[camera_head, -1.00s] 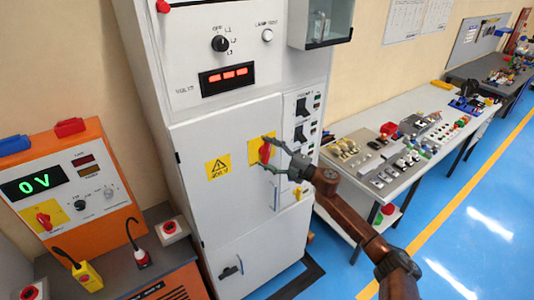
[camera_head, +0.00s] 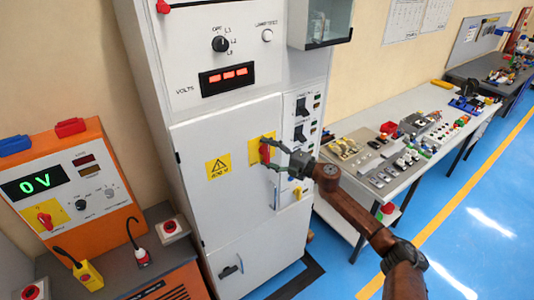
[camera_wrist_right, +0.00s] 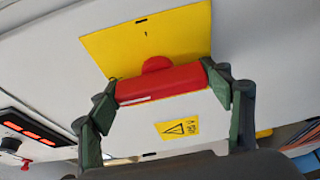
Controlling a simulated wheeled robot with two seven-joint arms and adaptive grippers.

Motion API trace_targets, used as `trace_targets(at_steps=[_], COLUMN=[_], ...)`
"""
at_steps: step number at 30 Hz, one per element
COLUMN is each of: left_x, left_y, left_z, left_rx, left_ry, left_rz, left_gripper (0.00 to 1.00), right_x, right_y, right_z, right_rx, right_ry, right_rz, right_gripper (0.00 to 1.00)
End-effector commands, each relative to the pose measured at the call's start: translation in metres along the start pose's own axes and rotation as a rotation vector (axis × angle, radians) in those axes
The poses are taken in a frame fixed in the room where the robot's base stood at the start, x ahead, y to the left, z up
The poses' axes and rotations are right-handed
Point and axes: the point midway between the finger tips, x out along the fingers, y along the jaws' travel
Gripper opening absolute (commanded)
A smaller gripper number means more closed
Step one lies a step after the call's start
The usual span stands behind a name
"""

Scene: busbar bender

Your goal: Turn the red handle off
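The red handle (camera_head: 264,152) sits on a yellow plate (camera_head: 255,142) on the tall grey cabinet's door. In the right wrist view the red handle (camera_wrist_right: 160,84) lies lengthwise between my right fingers. My right gripper (camera_head: 267,154) reaches it from the right. In the right wrist view my right gripper (camera_wrist_right: 166,88) has one fingertip at each end of the handle, and both appear to touch it. The handle stands near upright in the head view. My left gripper is not in view.
The cabinet (camera_head: 225,115) has a warning sign (camera_head: 219,167), a knob (camera_head: 220,44) and switches beside the door. An orange unit (camera_head: 92,225) reading 0 V stands left, with its own red handle (camera_head: 44,221). A bench (camera_head: 375,206) with electrical parts stands right. Blue floor (camera_head: 485,225) is open.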

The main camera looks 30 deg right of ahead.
Motion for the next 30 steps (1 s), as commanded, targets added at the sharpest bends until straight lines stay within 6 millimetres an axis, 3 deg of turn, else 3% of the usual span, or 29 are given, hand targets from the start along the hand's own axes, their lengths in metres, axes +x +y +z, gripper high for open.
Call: trace_targets(at_steps=[8, 19, 23, 30], left_x=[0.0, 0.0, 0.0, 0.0], left_y=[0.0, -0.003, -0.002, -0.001], left_z=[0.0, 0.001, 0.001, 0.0], left_rx=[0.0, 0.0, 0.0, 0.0], left_ry=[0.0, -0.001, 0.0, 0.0], left_rz=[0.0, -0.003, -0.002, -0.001], left_gripper=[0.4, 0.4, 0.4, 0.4], right_x=[0.0, -0.006, -0.024, -0.075], right_y=[-0.001, -0.001, -0.002, -0.002], right_z=[0.0, 0.0, 0.001, 0.0], right_rx=[-0.005, -0.003, -0.004, -0.003], right_ry=[0.0, -0.001, -0.001, 0.0], right_rz=[-0.002, -0.002, -0.004, -0.005], right_gripper=[0.9, 0.9, 0.9, 0.9])
